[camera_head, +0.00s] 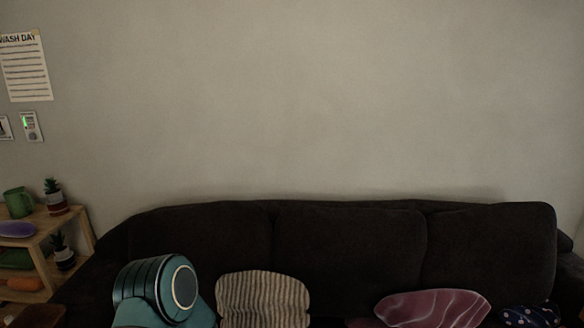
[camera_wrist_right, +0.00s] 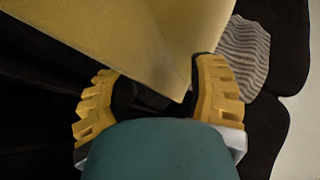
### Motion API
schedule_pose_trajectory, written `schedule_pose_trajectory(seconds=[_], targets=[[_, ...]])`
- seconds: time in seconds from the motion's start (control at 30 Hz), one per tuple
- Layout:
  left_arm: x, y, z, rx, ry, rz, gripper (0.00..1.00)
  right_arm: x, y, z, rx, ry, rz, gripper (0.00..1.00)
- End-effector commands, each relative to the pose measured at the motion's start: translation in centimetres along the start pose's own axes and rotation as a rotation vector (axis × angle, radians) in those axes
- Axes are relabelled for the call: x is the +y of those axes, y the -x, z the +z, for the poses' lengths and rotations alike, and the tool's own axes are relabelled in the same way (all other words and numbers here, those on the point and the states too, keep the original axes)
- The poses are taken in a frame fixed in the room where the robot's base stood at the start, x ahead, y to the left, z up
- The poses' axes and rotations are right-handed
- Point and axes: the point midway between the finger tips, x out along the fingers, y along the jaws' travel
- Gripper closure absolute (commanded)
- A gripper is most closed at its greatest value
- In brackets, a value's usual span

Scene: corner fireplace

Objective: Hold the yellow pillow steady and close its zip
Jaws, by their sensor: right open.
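The yellow pillow (camera_wrist_right: 125,35) fills the upper part of the right wrist view, with one corner pointing down between the fingers. My right gripper (camera_wrist_right: 155,88) is open, its yellow ribbed fingers apart on either side of that corner. I cannot tell whether the fingers touch the fabric. No zip can be made out on the part in sight. In the head view neither the yellow pillow nor either gripper shows; only a teal link of my own arm stands at the lower left.
A dark sofa (camera_head: 350,243) runs along the wall. A striped cushion (camera_head: 262,300), a maroon cushion (camera_head: 433,309) and a dark patterned cushion (camera_head: 530,315) rest on it. A wooden shelf (camera_head: 45,232) with a green mug (camera_head: 19,203) and potted plants stands at left.

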Motion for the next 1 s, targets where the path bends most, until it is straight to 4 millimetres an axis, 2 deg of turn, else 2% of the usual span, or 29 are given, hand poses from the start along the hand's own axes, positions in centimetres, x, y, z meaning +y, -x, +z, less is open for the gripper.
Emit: schedule_pose_trajectory(seconds=[0.03, 0.27, 0.37, 0.7, 0.83, 1.0], targets=[[0.0, -0.1, 0.0, 0.0, 0.0, 0.0, 0.52, 0.7, 0.1, 0.2, -0.002, -0.001, 0.015, 0.21], [0.0, -0.1, 0.0, 0.0, 0.0, 0.0, 0.52, 0.8, 1.0, 0.1, -0.001, -0.003, 0.018, 0.21], [0.0, -0.1, 0.0, 0.0, 0.0, 0.0, 0.52, 0.8, 2.5, 0.1, -0.001, -0.003, 0.018, 0.21], [0.0, 0.0, 0.0, 0.0, 0.0, 0.0, 0.52, 0.3, 9.2, 0.0, 0.001, 0.0, 0.009, 0.21], [0.0, 0.0, 0.0, 0.0, 0.0, 0.0, 0.52, 0.2, 10.9, 0.0, 0.001, 0.001, 0.006, 0.21], [0.0, 0.0, -0.1, 0.005, 0.014, -0.001, 0.52, -0.1, 11.9, 0.2, -0.008, 0.002, 0.005, 0.21]])
